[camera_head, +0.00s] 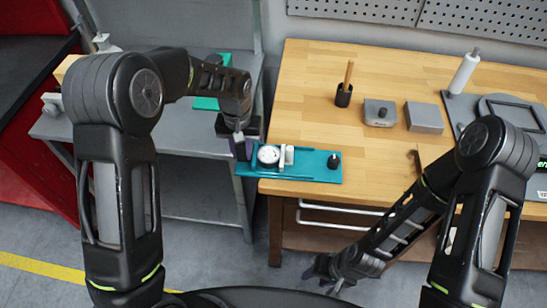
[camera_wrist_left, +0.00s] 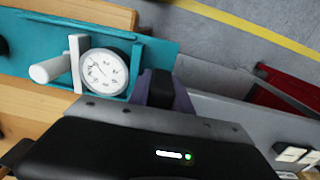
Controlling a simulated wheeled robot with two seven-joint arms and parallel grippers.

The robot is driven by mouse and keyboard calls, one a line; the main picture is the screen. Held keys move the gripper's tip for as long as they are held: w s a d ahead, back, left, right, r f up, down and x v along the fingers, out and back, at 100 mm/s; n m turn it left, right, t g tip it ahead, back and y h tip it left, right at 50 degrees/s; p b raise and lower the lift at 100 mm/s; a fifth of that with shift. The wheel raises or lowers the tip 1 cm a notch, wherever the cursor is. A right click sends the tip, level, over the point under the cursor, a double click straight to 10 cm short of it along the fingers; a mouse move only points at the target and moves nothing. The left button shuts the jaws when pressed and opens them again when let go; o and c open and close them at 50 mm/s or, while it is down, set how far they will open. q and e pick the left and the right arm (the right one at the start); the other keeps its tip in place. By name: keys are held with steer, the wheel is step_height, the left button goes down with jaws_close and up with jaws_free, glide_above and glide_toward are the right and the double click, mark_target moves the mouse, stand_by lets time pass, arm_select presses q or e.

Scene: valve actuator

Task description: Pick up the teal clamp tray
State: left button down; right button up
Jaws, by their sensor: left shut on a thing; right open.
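The teal clamp tray (camera_head: 313,172) lies across the front left corner of the wooden table, its left end reaching past the table's edge. It carries a white round gauge, a white upright part and a small black knob. My left gripper (camera_head: 240,147) is at the tray's left end, shut on it. In the left wrist view the tray (camera_wrist_left: 165,52) and the gauge (camera_wrist_left: 104,71) are close beyond my left gripper (camera_wrist_left: 160,88); the fingers hide the gripped edge. My right gripper (camera_head: 326,272) is open and empty, low in front of the table.
The wooden table (camera_head: 300,110) holds a black cup (camera_head: 343,96) with a wooden handle, two grey blocks (camera_head: 380,112) (camera_head: 424,117) and a white bottle (camera_head: 465,72). A grey bench (camera_head: 185,135) with another teal piece (camera_head: 212,103) stands left, across a gap.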

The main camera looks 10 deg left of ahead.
mark_target(241, 145)
arm_select(q)
steer(key=shift+r, duration=0.1)
step_height(241, 145, up, 10)
stand_by(0.4)
stand_by(0.5)
step_height(241, 145, down, 7)
steer(key=shift+f, duration=0.1)
steer(key=shift+f, duration=0.15)
stand_by(0.4)
steer(key=shift+f, duration=1.3)
steer(key=shift+s+f, duration=0.1)
steer(key=shift+f, duration=0.1)
stand_by(0.9)
